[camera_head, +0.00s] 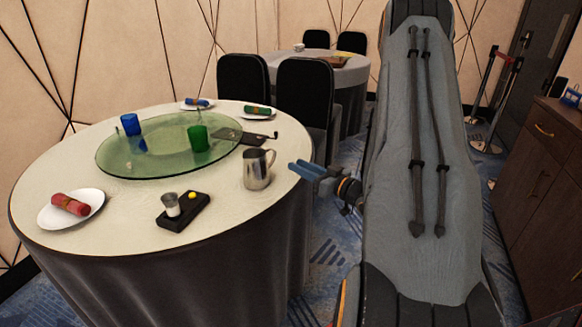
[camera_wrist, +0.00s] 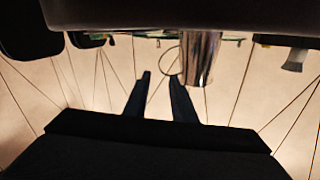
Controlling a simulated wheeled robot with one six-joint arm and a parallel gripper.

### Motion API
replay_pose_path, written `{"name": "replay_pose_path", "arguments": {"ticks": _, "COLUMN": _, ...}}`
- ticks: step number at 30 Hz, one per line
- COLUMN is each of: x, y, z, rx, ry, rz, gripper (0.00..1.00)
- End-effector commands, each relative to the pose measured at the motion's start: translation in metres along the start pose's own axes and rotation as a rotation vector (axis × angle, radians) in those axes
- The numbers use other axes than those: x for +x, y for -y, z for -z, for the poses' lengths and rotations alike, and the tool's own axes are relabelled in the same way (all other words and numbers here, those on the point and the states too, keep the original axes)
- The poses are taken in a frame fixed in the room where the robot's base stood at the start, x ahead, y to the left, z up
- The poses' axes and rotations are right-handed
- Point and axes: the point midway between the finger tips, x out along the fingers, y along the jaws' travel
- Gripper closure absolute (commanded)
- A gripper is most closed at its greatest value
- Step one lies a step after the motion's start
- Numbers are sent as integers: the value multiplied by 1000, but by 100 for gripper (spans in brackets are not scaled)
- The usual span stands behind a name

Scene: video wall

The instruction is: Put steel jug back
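The steel jug (camera_head: 257,172) stands upright near the right edge of the round table (camera_head: 130,215). Its handle faces right, towards my gripper (camera_head: 301,169), which is just right of the jug with a gap visible between them. The wrist view appears upside down. There the jug (camera_wrist: 202,60) hangs from the top, with its thin handle loop to its left. My gripper's two dark fingers (camera_wrist: 160,88) are apart with nothing held between them. The handle loop lies beyond the fingertips, roughly in line with the gap and the right finger.
A black tray (camera_head: 183,212) with a small cup and yellow ball lies left of the jug. A dark flat item (camera_head: 240,136) lies behind it. A glass turntable (camera_head: 120,165) carries blue and green glasses. Chairs (camera_head: 308,95) stand behind; a wooden cabinet (camera_head: 540,180) is at right.

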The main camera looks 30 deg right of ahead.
Motion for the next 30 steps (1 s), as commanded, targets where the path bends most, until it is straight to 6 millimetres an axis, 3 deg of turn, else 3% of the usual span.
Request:
{"name": "replay_pose_path", "arguments": {"ticks": 5, "x": 11, "y": 2, "z": 1, "rx": -36, "ry": 87, "rz": -35, "gripper": 76}}
{"name": "replay_pose_path", "arguments": {"ticks": 10, "x": 35, "y": 10, "z": -1, "rx": -109, "ry": 332, "rz": -153, "gripper": 76}}
{"name": "replay_pose_path", "arguments": {"ticks": 14, "x": 32, "y": 25, "z": -2, "rx": -135, "ry": 544, "rz": -261, "gripper": 76}}
{"name": "replay_pose_path", "arguments": {"ticks": 20, "x": -5, "y": 74, "z": 1, "rx": -105, "ry": 855, "rz": -392, "gripper": 76}}
{"name": "replay_pose_path", "arguments": {"ticks": 23, "x": -37, "y": 113, "z": 2, "rx": -60, "ry": 1011, "rz": -433, "gripper": 76}}
{"name": "replay_pose_path", "arguments": {"ticks": 30, "x": -124, "y": 224, "z": 8, "rx": 85, "ry": 1346, "rz": -434, "gripper": 76}}
